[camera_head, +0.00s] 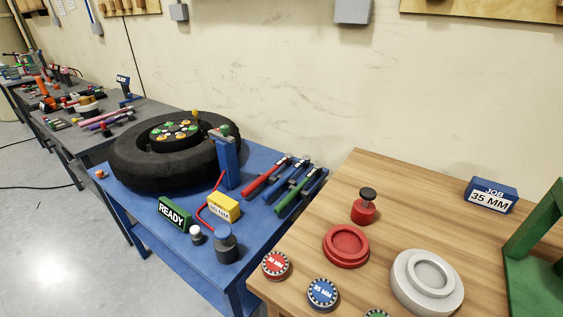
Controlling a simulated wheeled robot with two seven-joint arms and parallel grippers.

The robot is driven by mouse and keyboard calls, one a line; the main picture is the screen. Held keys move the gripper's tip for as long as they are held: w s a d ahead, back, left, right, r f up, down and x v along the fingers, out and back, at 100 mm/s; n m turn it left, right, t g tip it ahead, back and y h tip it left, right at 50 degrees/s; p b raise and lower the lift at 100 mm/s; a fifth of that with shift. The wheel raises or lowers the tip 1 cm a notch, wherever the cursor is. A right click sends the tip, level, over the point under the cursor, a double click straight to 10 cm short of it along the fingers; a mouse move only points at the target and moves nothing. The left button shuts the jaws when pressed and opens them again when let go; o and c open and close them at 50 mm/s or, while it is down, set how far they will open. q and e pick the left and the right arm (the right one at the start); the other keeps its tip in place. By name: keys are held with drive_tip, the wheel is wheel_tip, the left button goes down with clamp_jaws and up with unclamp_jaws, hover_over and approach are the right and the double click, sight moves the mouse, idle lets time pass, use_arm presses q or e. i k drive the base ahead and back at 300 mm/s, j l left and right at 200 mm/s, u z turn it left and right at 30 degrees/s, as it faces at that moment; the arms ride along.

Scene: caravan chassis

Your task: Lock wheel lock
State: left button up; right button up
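A black tyre (133,170) lies flat on the blue table (170,244). Its hub (176,130) carries several green and orange pieces and a yellow upright pin. A blue post (229,160) with a small green and red top stands at the tyre's right edge. I cannot tell which part is the wheel lock, or whether it is locked. Neither of my grippers is in view.
A green READY sign (174,214), a yellow box (224,207) and a dark cylinder (225,245) stand on the blue table's front part. Red, blue and green-handled tools (291,186) lie at its right. A wooden table (390,205) with round parts adjoins it.

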sight(100, 174)
drive_tip(key=k+j+u, duration=0.5)
drive_tip(key=k+j, duration=0.15)
drive_tip(key=j, duration=0.25)
drive_tip(key=z, duration=0.2)
drive_tip(key=i+j+z, duration=0.15)
drive_tip(key=j+z, duration=0.25)
drive_tip(key=i+j+z, duration=0.1)
drive_tip(key=j+z, duration=0.25)
drive_tip(key=j, duration=0.15)
drive_tip(key=j+z, duration=0.5)
drive_tip(key=j, duration=1.2)
drive_tip(key=j+z, duration=0.1)
drive_tip(key=j, duration=1.25)
drive_tip(key=k, duration=0.05)
